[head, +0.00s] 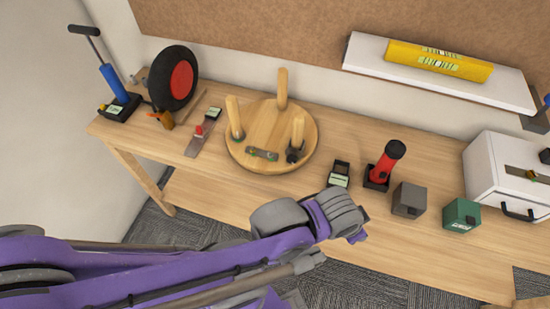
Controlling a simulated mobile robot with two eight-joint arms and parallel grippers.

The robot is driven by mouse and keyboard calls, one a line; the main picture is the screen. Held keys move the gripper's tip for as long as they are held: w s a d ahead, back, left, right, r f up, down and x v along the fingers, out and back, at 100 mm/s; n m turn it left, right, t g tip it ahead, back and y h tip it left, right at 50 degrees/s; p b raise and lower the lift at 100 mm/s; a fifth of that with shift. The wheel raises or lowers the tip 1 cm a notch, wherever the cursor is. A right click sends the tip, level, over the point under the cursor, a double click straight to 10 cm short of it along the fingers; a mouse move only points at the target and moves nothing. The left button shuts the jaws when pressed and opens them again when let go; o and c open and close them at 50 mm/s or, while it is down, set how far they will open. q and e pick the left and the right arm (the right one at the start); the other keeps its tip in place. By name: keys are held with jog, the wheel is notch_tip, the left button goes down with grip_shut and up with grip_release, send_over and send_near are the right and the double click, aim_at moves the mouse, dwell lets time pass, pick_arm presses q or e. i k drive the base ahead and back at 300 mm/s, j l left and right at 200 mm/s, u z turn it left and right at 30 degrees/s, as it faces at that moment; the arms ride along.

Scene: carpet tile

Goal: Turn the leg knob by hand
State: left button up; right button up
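A round wooden stool top (270,160) lies on the workbench with several short legs or posts standing up from it, such as the rear leg (282,88). A dark knob (294,155) sits at the foot of the right-hand leg (297,130). My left arm comes in from the lower left, and its grey and purple end (340,218) is in front of the stool top and apart from the knob. The fingers cannot be made out, so open or shut does not show. My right gripper is not in view.
On the wooden bench (230,185), a wheel (175,78) and blue pump (115,84) stand left. A red flashlight-like tool (385,163), grey box (408,200), green box (462,215) and white case (510,175) stand right.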

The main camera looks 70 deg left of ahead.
aim_at(291, 159)
jog(key=k+j+z, duration=0.15)
jog(key=k+j, duration=0.8)
jog(key=j, duration=0.15)
jog(key=k+j, duration=0.45)
jog(key=j, duration=0.3)
jog(key=i+j, duration=0.1)
jog(key=j, duration=0.2)
